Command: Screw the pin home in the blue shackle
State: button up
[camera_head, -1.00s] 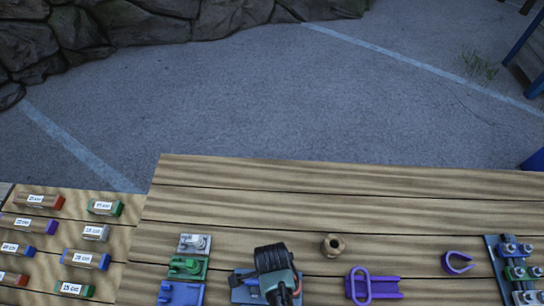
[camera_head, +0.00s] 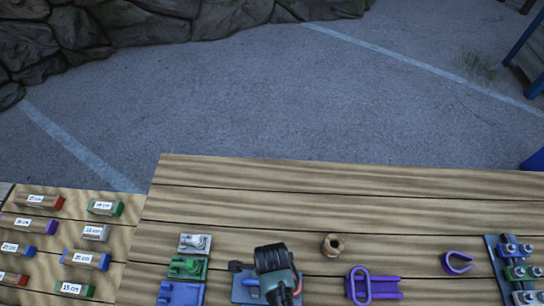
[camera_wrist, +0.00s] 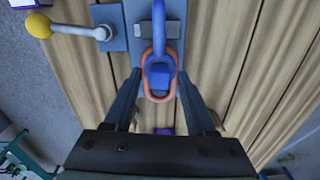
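The blue shackle (camera_wrist: 161,50) is in the upper middle of the wrist view, over a blue-grey plate. An orange ring (camera_wrist: 147,88) is linked with its lower end. A blue block-like piece (camera_wrist: 159,78) shows inside the ring; I cannot tell whether it is the pin. My gripper (camera_wrist: 160,85) is open, with one finger on each side of the ring and nothing clearly held. In the head view my gripper's tips are hidden below my wrist, over the blue-grey plate (camera_head: 241,291). How far the pin is in cannot be seen.
A lever with a yellow ball (camera_wrist: 38,26) stands left of the shackle in the wrist view. Grey (camera_head: 195,242), green (camera_head: 187,267) and blue (camera_head: 180,293) holders are left, a wooden spool (camera_head: 333,245) and purple fixture (camera_head: 375,287) right. The table's back is clear.

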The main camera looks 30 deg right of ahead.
jog(key=o, duration=0.6)
jog(key=shift+c, duration=0.2)
jog(key=shift+r, duration=0.1)
notch_tip(320, 180, up, 13)
jog(key=b, duration=0.2)
dwell(0.4)
